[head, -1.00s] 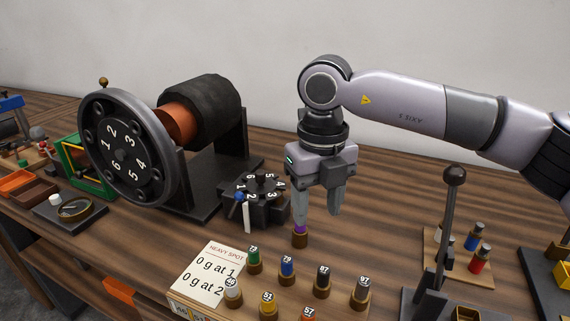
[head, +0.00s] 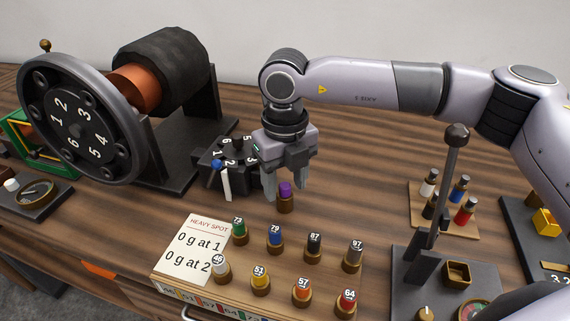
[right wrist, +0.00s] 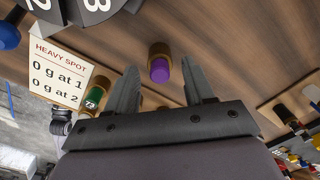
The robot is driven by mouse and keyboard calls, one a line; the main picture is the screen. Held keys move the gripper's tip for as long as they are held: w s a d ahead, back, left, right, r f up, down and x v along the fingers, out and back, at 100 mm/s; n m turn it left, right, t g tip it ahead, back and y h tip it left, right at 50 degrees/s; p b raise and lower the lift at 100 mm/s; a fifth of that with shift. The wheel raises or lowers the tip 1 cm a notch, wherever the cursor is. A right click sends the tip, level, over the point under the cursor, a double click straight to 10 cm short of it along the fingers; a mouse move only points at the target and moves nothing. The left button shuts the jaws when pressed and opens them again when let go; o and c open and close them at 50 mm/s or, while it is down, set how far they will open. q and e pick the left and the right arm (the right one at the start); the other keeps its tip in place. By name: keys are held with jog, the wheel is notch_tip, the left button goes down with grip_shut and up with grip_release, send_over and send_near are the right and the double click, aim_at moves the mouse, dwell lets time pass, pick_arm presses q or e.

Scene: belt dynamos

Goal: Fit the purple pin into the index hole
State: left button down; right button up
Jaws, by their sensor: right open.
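The purple pin (head: 285,188) stands upright in a small brown cup on the table; in the right wrist view its purple end (right wrist: 160,70) shows between and just beyond the fingertips. My right gripper (head: 284,192) is open and empty above it, fingers pointing down, one to each side of the pin in the picture. The black numbered indexing block (head: 222,165), with a blue-knobbed lever (head: 217,165), stands left of the gripper, beside the large numbered wheel (head: 77,128). I cannot make out which opening is the index hole. My left gripper is not in view.
A rack of several numbered coloured pins (head: 261,284) and a heavy-spot card (head: 199,247) are in front. A tall black lever (head: 446,185) stands at right, near a small board of coloured pins (head: 437,215). Bare table lies between the pin and lever.

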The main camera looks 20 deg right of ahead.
aim_at(285, 185)
jog(key=shift+f, duration=0.15)
grip_shut()
jog(key=shift+r+p, duration=1.15)
jog(key=shift+r, duration=1.2)
